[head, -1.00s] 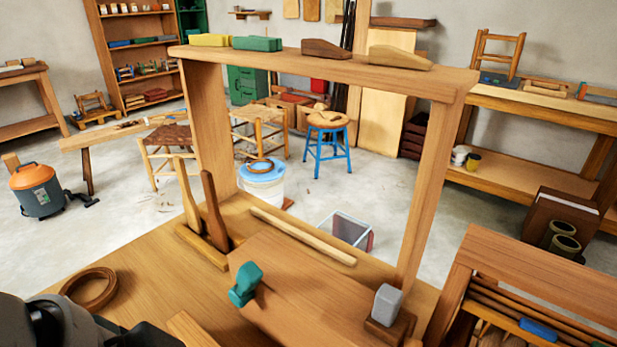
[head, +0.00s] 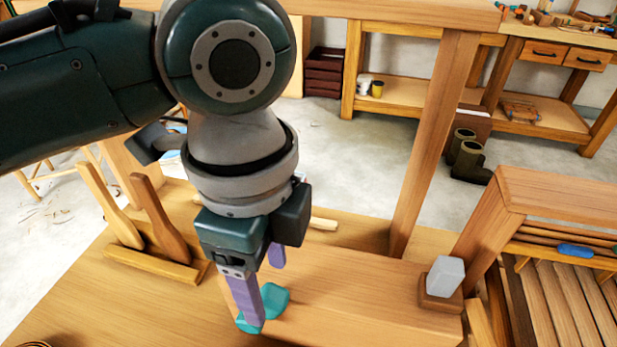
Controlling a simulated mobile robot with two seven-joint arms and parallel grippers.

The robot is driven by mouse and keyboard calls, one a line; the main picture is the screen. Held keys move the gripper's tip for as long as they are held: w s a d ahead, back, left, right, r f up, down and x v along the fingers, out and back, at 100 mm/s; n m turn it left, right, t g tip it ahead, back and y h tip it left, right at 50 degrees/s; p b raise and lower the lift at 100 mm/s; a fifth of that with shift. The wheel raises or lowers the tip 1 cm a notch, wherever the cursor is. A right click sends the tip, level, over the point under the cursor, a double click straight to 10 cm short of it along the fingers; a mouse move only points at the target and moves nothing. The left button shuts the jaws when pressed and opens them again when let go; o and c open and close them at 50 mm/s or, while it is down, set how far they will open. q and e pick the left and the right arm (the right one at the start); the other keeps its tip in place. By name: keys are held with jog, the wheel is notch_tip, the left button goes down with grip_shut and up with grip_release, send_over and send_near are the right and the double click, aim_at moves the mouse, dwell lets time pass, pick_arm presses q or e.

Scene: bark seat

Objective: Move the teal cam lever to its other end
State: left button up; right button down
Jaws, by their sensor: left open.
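The teal cam lever (head: 273,300) sits at the left end of a wooden block (head: 350,297) on the bench. My left gripper (head: 262,287) comes down over it from above, with purple fingers. It is open; one finger is in front of the lever and hides part of it, the other is farther back. I cannot tell whether a finger touches the lever. My right gripper is not in view.
A grey block on a wooden base (head: 445,277) stands at the block's right end. Two upright wooden handles (head: 150,220) stand in a holder at left. A wooden post (head: 432,140) rises behind. A slatted rack (head: 555,270) is at right.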

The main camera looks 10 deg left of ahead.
aim_at(269, 291)
pick_arm(q)
jog(key=shift+f+b, duration=0.3)
jog(key=shift+f, duration=2.05)
jog(key=shift+c, duration=0.3)
grip_shut()
